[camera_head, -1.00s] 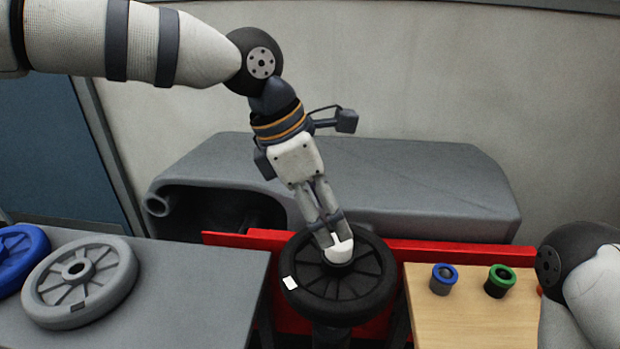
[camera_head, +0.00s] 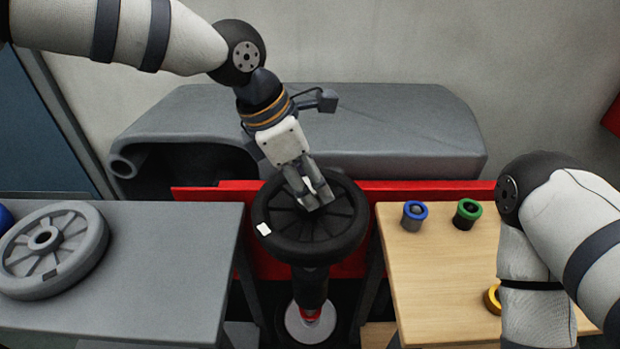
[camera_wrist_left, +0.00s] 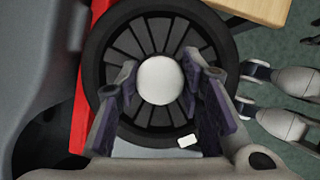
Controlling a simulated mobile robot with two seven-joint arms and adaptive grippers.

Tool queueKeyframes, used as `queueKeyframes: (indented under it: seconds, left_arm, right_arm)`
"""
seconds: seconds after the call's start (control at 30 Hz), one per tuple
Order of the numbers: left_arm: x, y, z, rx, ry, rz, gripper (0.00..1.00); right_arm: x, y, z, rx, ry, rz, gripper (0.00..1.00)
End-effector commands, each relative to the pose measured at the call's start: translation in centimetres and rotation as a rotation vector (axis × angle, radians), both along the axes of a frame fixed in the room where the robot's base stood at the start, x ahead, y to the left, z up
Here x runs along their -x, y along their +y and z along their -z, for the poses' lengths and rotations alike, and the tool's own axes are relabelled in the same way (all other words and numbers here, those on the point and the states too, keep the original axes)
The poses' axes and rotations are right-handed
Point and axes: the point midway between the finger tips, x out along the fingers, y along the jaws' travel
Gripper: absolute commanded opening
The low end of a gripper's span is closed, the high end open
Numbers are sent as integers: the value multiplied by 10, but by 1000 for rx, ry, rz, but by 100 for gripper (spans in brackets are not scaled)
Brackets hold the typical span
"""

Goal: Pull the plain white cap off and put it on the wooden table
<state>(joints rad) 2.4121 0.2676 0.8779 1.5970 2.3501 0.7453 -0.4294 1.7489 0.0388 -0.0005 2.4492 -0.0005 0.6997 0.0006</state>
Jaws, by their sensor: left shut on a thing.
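The plain white cap (camera_wrist_left: 160,80) is round and smooth. In the left wrist view it shows between my left gripper's fingers, over the middle of the black spoked wheel (camera_wrist_left: 215,35). In the head view the left gripper (camera_head: 318,198) points down at the hub of that wheel (camera_head: 262,208), its fingers closed on the cap and mostly hiding it. I cannot tell whether the cap is still seated on the hub. The wooden table (camera_head: 430,290) is to the right of the wheel. My right gripper is out of frame.
A grey wheel (camera_head: 92,245) lies on the grey table (camera_head: 150,300). A red bar (camera_head: 420,190) runs behind the black wheel.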

Motion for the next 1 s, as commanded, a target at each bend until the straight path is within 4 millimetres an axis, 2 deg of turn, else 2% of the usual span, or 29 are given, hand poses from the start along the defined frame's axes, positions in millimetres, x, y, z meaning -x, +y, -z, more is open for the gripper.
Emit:
queueKeyframes:
  seconds: [0.03, 0.1, 1.0]
  left_arm:
    - [0, 0, 0, 0, 0, 0, 12]
    - [0, 0, 0, 0, 0, 0, 1]
    - [0, 0, -12, 1, -1, 0, 1]
  right_arm:
    - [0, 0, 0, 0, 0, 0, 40]
    - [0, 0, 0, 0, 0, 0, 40]
    - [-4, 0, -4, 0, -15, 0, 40]
